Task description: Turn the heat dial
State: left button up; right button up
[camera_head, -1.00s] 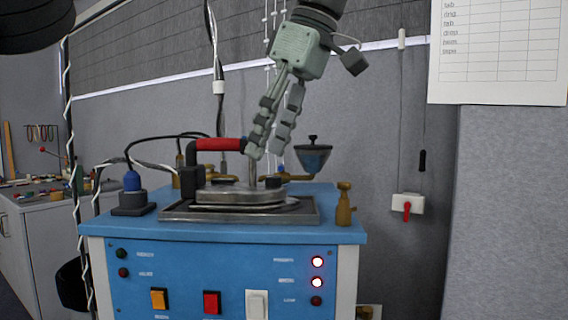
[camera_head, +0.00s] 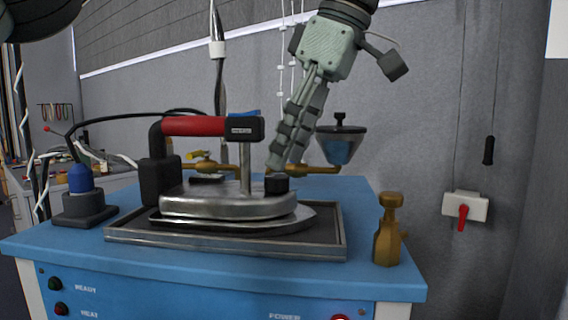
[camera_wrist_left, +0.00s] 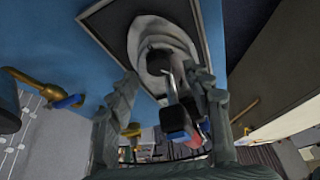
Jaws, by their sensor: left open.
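The iron (camera_head: 215,203), with a silver body and a red handle (camera_head: 195,126), rests on a grey metal tray (camera_head: 120,238) on the blue station. A small black knob (camera_head: 277,184), which looks like the heat dial, sits at the right of the iron's top. My left gripper (camera_head: 284,160) points down just above it; I cannot tell whether it touches. In the left wrist view the open fingers (camera_wrist_left: 165,82) are spread either side of the iron, whose sole (camera_wrist_left: 145,32) shows beyond them.
A brass bottle-like piece (camera_head: 387,235) stands at the station's right front corner. A blue cup-shaped funnel (camera_head: 342,145) is behind the gripper. A black-and-blue connector (camera_head: 82,195) stands at left. A wall box with a red switch (camera_head: 464,208) is at right.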

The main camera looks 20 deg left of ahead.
aim_at(278, 176)
pick_arm(q)
jog(key=shift+x, duration=1.5)
jog(key=shift+w, duration=0.1)
grip_shut()
jog(key=shift+m, duration=0.4)
jog(key=m, duration=0.1)
jog(key=m+t, duration=0.1)
jog(key=m, duration=0.1)
jog(key=m+t, duration=0.1)
jog(key=shift+s+m+h, duration=0.25)
jog(key=shift+m+h, duration=0.15)
jog(key=m, duration=0.2)
jog(key=m+t+h, duration=0.1)
jog(key=m, duration=0.1)
jog(key=shift+s+a+m+t, duration=0.15)
jog(key=shift+m+t, duration=0.15)
jog(key=shift+m, duration=0.1)
grip_release()
